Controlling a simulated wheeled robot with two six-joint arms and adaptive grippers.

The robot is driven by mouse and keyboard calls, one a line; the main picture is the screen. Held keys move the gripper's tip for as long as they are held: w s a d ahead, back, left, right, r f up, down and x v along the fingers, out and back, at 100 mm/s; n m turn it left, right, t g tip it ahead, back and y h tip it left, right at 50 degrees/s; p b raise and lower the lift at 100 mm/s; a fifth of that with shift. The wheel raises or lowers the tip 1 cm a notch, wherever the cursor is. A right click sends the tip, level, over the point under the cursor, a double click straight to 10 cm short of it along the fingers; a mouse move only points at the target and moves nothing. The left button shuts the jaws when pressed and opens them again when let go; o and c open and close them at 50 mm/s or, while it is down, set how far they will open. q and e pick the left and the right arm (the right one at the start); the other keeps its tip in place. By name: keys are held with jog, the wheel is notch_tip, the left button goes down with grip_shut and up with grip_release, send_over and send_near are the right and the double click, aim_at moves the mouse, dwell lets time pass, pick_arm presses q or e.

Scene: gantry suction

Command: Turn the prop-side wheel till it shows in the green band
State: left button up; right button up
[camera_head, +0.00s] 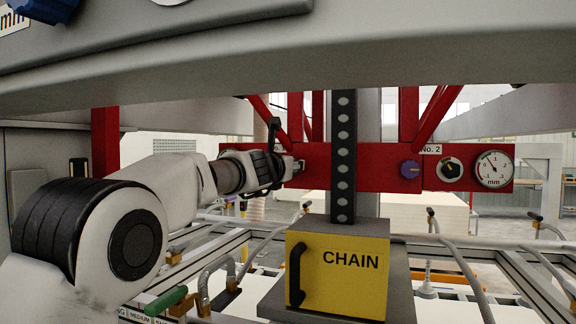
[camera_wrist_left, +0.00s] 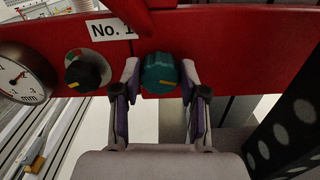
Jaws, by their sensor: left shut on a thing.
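A teal ribbed wheel (camera_wrist_left: 160,73) sits on the red beam beside the "No. 1" label in the left wrist view. My left gripper (camera_head: 297,165) reaches the beam from the left. Its fingers stand on both sides of the teal wheel and are shut on it; in the head view the gripper hides this wheel. Left of the wheel is a small dial with a black knob (camera_wrist_left: 86,71) whose yellow mark points down left. A round mm gauge (camera_wrist_left: 22,75) is further left. A purple-blue wheel (camera_head: 410,169) is under "No. 2" in the head view. My right gripper is not in view.
A yellow box marked CHAIN (camera_head: 338,274) with a black handle stands in front of the beam. Another dial (camera_head: 449,169) and mm gauge (camera_head: 493,167) are at the right.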

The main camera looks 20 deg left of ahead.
pick_arm(q)
jog(key=shift+d+m, duration=0.15)
jog(key=shift+m, duration=4.05)
